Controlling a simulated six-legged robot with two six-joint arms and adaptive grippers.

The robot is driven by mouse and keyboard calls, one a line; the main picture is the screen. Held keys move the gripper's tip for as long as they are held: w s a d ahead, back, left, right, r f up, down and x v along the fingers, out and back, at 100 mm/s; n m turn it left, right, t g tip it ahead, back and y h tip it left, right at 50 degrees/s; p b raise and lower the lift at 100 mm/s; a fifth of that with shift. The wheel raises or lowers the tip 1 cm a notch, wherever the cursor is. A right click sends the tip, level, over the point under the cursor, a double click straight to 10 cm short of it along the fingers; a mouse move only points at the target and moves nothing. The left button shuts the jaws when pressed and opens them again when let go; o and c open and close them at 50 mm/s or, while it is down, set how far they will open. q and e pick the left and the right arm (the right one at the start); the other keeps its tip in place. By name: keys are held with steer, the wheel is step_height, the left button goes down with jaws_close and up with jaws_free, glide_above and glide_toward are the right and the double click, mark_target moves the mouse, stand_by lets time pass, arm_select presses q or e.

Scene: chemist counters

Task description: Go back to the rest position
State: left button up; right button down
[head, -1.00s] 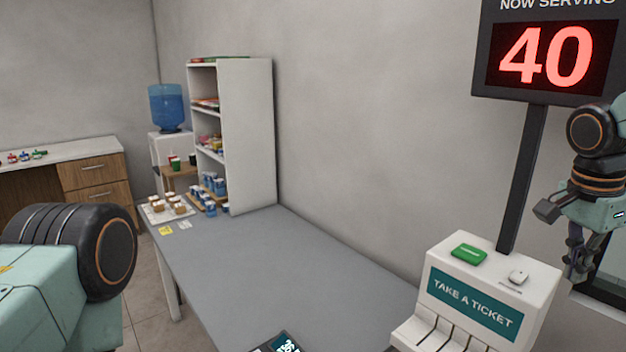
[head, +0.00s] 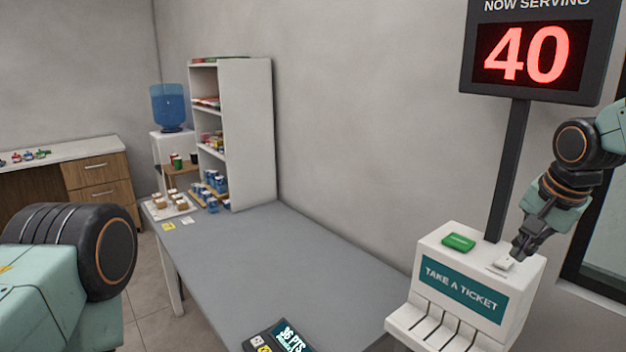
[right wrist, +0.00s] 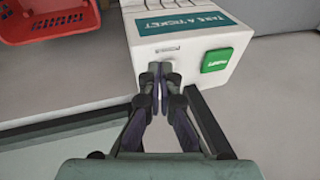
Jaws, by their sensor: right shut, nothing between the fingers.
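My right gripper (head: 520,252) is shut and empty, just above the right part of the ticket machine's top, by the small white button (head: 505,264). In the right wrist view its closed fingertips (right wrist: 160,72) cover part of the white button; I cannot tell whether they touch it. The white ticket machine (head: 432,311) has a green button (head: 458,242) on top and a "TAKE A TICKET" label. In the head view only a part of my left arm shows at the left edge; the left gripper is out of sight.
The "NOW SERVING 40" display (head: 531,55) stands on a dark post (head: 508,165) behind the machine, close to my right arm. A red basket (right wrist: 62,18) shows in the right wrist view.

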steer(key=a+f+n+t+y+b, duration=0.25)
steer(key=a+f+n, duration=0.25)
steer(key=a+f, duration=0.6)
steer(key=s+a+f+n+b, duration=0.1)
steer(key=s+f+b, duration=0.15)
steer(key=f, duration=0.55)
steer(key=s+a+f+n+b, duration=0.15)
steer(key=s+f, duration=0.25)
steer(key=f, duration=0.5)
steer(key=s+f+n+g+h+b, duration=0.1)
steer(key=s+f+g+b, duration=0.2)
steer(key=s+f, duration=0.9)
steer(key=s+f+n+g+h+b, duration=0.1)
steer(key=s+f+n+g+b, duration=0.1)
steer(key=s+f+b, duration=0.5)
steer(key=s+a+f+g, duration=0.1)
steer(key=s+f, duration=0.4)
steer(key=s, duration=0.6)
steer(key=shift+s+f+b, duration=0.3)
steer(key=shift+b, duration=0.05)
steer(key=shift+d+g, duration=0.1)
steer(key=shift+g, duration=0.15)
